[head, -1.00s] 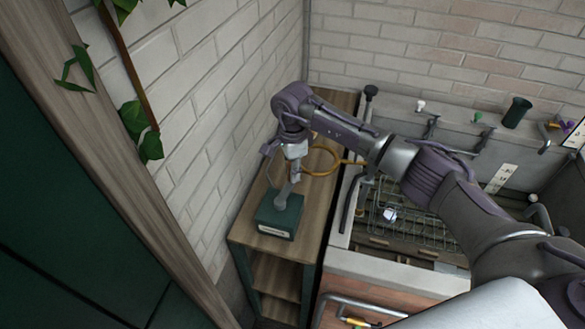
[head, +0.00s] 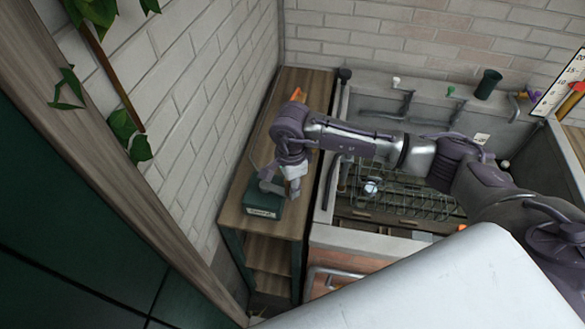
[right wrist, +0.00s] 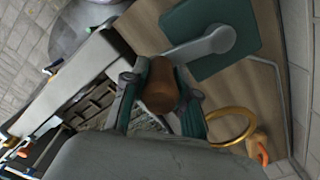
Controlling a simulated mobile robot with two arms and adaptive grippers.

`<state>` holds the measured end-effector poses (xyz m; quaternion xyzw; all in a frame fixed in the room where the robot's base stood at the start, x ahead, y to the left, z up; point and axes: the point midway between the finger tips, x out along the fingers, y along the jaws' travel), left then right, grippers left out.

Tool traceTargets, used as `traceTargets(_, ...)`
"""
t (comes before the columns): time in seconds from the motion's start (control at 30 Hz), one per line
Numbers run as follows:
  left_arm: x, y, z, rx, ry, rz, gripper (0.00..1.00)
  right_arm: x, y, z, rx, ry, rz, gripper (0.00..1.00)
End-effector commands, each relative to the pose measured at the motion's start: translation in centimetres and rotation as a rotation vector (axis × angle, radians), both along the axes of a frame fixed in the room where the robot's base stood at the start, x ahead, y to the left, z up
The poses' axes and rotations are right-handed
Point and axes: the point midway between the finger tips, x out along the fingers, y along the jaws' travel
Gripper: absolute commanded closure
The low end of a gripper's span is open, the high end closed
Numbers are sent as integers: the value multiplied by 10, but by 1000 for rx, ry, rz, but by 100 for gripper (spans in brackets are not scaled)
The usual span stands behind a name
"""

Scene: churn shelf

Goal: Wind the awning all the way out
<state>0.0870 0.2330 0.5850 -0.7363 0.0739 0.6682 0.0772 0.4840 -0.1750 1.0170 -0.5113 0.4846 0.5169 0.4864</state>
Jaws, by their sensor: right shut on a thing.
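A dark green box (head: 262,203) with a grey crank arm (head: 270,184) stands on the front end of a wooden shelf top. In the right wrist view the green box (right wrist: 218,28), the grey crank arm (right wrist: 200,46) and its brown knob (right wrist: 160,92) show clearly. My right gripper (head: 292,188) is just above the box's right side. In the right wrist view its two fingers (right wrist: 160,100) are shut around the brown knob. In the head view the knob is hidden by the gripper. The awning cannot be made out, and my left gripper is out of view.
The wooden shelf top (head: 240,172) runs along the brick wall (head: 195,120). A brass ring (right wrist: 232,126) lies near the gripper, with an orange thing (head: 297,95) farther back. To the right is a trough with a wire rack (head: 415,190).

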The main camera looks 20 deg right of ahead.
Motion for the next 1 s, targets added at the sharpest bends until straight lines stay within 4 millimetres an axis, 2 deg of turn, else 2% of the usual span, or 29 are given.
traceTargets(0.07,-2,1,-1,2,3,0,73,-2,4,0,-4,0,1,100)
traceTargets(0.3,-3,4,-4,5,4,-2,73,-18,43,1,1,-5,4,100)
traceTargets(0.43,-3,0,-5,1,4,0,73,-22,51,1,-1,-5,-1,100)
traceTargets(0.57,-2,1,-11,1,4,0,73,-20,58,0,-2,-7,-1,100)
traceTargets(0.8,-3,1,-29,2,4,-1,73,-12,88,0,-1,-10,-1,100)
traceTargets(0.97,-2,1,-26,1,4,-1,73,-12,87,3,-3,-8,-4,100)
traceTargets(1.0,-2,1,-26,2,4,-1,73,-12,87,3,-4,-8,-4,70)
